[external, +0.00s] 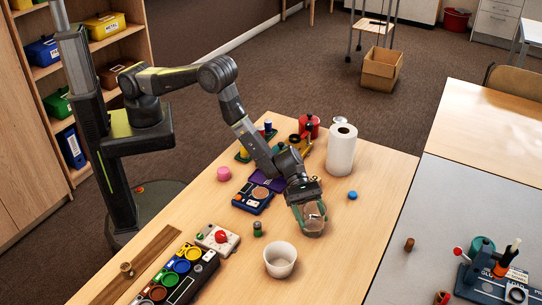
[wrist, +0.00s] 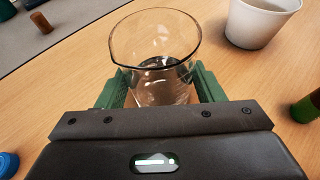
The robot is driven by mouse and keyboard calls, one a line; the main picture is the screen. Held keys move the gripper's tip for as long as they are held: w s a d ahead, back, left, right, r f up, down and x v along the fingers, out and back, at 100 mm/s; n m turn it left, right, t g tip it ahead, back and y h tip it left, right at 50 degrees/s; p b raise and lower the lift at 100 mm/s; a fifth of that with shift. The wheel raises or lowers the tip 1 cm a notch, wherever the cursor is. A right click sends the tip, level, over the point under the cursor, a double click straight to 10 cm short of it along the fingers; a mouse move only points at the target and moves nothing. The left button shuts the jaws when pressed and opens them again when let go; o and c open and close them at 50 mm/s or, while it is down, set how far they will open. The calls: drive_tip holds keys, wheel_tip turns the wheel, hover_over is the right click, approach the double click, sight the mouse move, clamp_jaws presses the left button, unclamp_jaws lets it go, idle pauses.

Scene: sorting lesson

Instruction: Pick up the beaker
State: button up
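The beaker (wrist: 155,45) is clear glass with a wide rim and stands upright between the two green fingers of my gripper (wrist: 160,92) in the wrist view. In the external view the beaker (external: 313,222) shows below my gripper (external: 310,212), over the wooden table. The fingers lie along both sides of the glass, very close to it. I cannot tell whether they press on it. The beaker's base is hidden behind the gripper body in the wrist view.
A paper towel roll (external: 341,150) and a blue cap (external: 352,196) are behind. A row of coloured pots (external: 180,266) lies front left. The table (external: 345,250) right of the beaker is clear.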

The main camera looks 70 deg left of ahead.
drive_tip(key=shift+c, duration=1)
drive_tip(key=shift+r, duration=0.15)
